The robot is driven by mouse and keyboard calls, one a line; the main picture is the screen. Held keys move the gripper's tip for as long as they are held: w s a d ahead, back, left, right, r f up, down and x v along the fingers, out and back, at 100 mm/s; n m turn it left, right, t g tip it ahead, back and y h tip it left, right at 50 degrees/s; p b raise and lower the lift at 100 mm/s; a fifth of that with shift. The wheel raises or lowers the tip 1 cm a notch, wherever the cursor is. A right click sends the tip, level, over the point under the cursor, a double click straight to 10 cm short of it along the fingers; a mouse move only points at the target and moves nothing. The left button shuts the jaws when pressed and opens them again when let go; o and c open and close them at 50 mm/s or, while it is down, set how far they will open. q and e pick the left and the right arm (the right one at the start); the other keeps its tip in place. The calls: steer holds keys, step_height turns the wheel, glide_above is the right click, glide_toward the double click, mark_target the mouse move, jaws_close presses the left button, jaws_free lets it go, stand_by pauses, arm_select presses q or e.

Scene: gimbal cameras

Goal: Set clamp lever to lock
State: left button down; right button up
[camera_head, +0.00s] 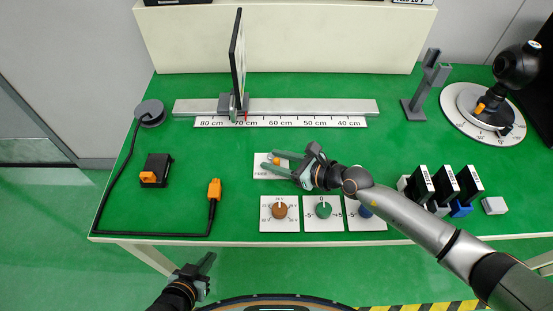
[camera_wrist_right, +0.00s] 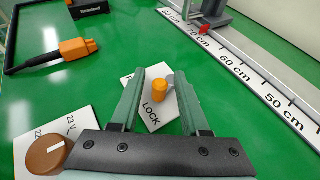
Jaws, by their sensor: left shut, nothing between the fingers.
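The clamp lever (camera_head: 275,161) has an orange knob and sits on a white plate (camera_head: 259,171) marked FREE in the head view. In the right wrist view the orange knob (camera_wrist_right: 160,91), with a short grey arm, shows beside the word LOCK on the plate. My right gripper (camera_head: 268,161) is open over the plate. Its green fingers stand on either side of the knob in the right wrist view, with visible gaps. I cannot tell their height above the plate. My left gripper (camera_head: 209,262) is shut and empty, off the table's front edge.
Dial plates with a brown knob (camera_head: 280,210) and a green knob (camera_head: 323,209) lie in front of the lever. A grey rail (camera_head: 310,106) with a scale runs behind it. A cabled orange plug (camera_head: 214,189) lies left. Black-topped blocks (camera_head: 443,184) stand right.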

jaws_close()
stand_by(0.3)
steer(key=shift+f+b, duration=0.15)
steer(key=shift+b, duration=0.15)
steer(key=b, duration=0.2)
steer(key=n+b, duration=0.1)
steer(key=shift+w+d+f+g+y+b, duration=0.15)
steer(key=shift+f+g+y+b, duration=0.15)
steer(key=shift+g+b, duration=0.1)
steer(key=shift+d+r+n+g+b, duration=0.15)
steer(key=shift+n+g+b, duration=0.2)
steer(key=shift+b, duration=0.65)
steer(key=shift+r+b, duration=0.15)
steer(key=shift+b, duration=0.15)
arm_select(q)
steer(key=shift+m+h, duration=0.3)
steer(key=shift+h, duration=0.1)
steer(key=d+f, duration=0.1)
steer(key=w+d+f, duration=0.1)
steer(key=d+f, duration=0.1)
steer(key=f, duration=0.1)
steer(key=shift+w+d, duration=0.1)
steer(key=shift+w, duration=0.3)
arm_select(e)
steer(key=shift+r+g+y, duration=0.1)
steer(key=shift+g+y, duration=0.15)
steer(key=shift+y, duration=0.05)
